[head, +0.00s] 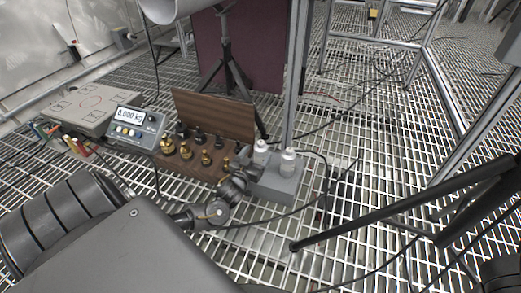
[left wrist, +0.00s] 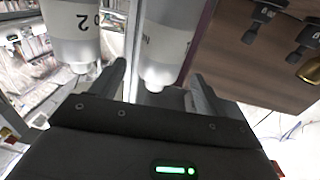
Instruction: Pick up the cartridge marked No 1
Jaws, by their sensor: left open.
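Two white cylindrical cartridges stand upright in a grey block (head: 285,187) in the head view. In the left wrist view one cartridge (left wrist: 75,30) shows a 2. The other cartridge (left wrist: 166,42) shows part of an N; its number is hidden. By their places beside the wooden board, this one is the left cartridge (head: 261,150) in the head view, and the 2 is the right cartridge (head: 287,162). My left gripper (head: 243,166) is open at the left cartridge. In the left wrist view its fingers (left wrist: 160,88) appear on either side of that cartridge. My right gripper is not in view.
A wooden rack (head: 213,113) with several brass and black weights stands just left of the block. A scale display (head: 136,128) and a grey scale platform (head: 90,103) are further left. A metal post (head: 296,75) rises behind the cartridges. Cables cross the grating floor.

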